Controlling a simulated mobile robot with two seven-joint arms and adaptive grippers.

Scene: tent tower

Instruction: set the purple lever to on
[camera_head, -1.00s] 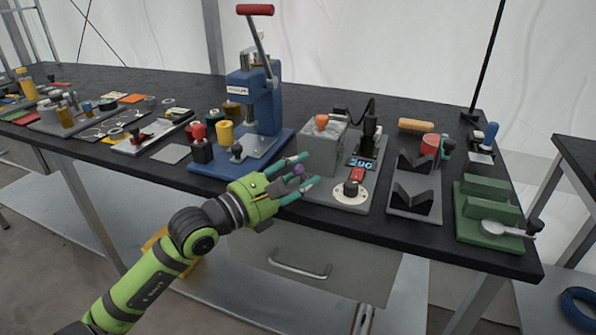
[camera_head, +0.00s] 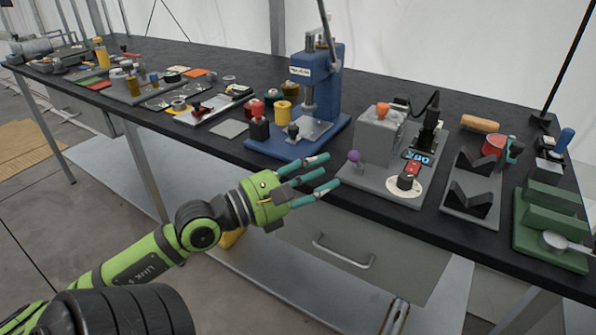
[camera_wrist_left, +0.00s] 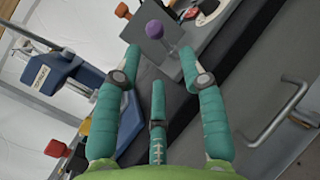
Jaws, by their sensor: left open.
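The purple lever (camera_head: 355,157) has a round purple knob and stands at the front left of a grey control box (camera_head: 377,140) on a grey base plate. In the left wrist view the purple knob (camera_wrist_left: 154,29) shows beyond the fingertips, near the top middle, on a short grey stem. My left gripper (camera_head: 328,172) is open and empty, just left of and in front of the lever, apart from it. Its teal fingers (camera_wrist_left: 160,75) spread around the line towards the knob. My right gripper is out of view. No on marking is readable.
A blue press (camera_head: 318,95) stands left of the box. A dial (camera_head: 406,184), a red button and a blue display (camera_head: 418,157) sit to the lever's right. Black V-blocks (camera_head: 468,200) lie further right. A drawer handle (camera_head: 343,252) is below the table edge.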

